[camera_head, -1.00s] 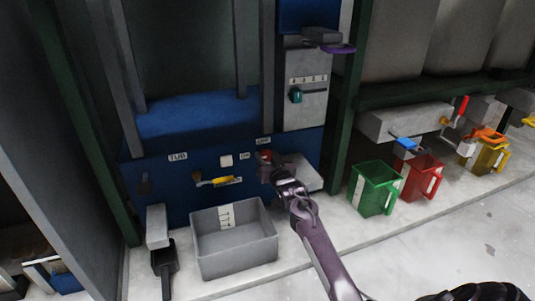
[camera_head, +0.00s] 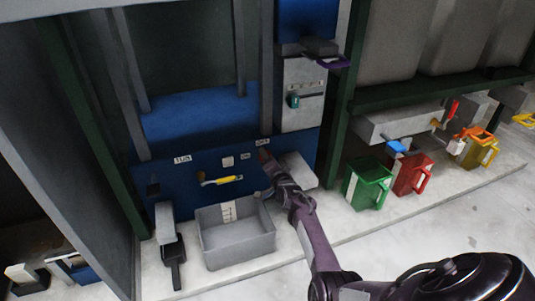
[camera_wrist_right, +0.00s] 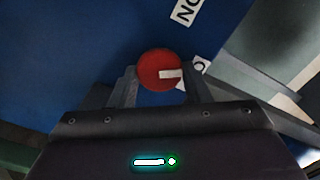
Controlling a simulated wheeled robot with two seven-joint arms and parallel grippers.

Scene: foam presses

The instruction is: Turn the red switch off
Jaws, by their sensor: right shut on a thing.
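The red switch (camera_wrist_right: 158,70) is a round red knob with a pale mark on the blue panel (camera_wrist_right: 70,50), between two white labels in the right wrist view. My right gripper (camera_wrist_right: 158,92) is at the knob, with one finger on each side, shut on it. In the head view my right gripper (camera_head: 268,160) reaches the blue panel near its right end and hides most of the knob. My left gripper does not show.
A grey bin (camera_head: 237,242) stands below the panel, and a yellow handle (camera_head: 222,180) sticks out left of my gripper. A grey block (camera_head: 298,170) is close on the right. Green (camera_head: 366,184) and red (camera_head: 412,174) jugs stand further right.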

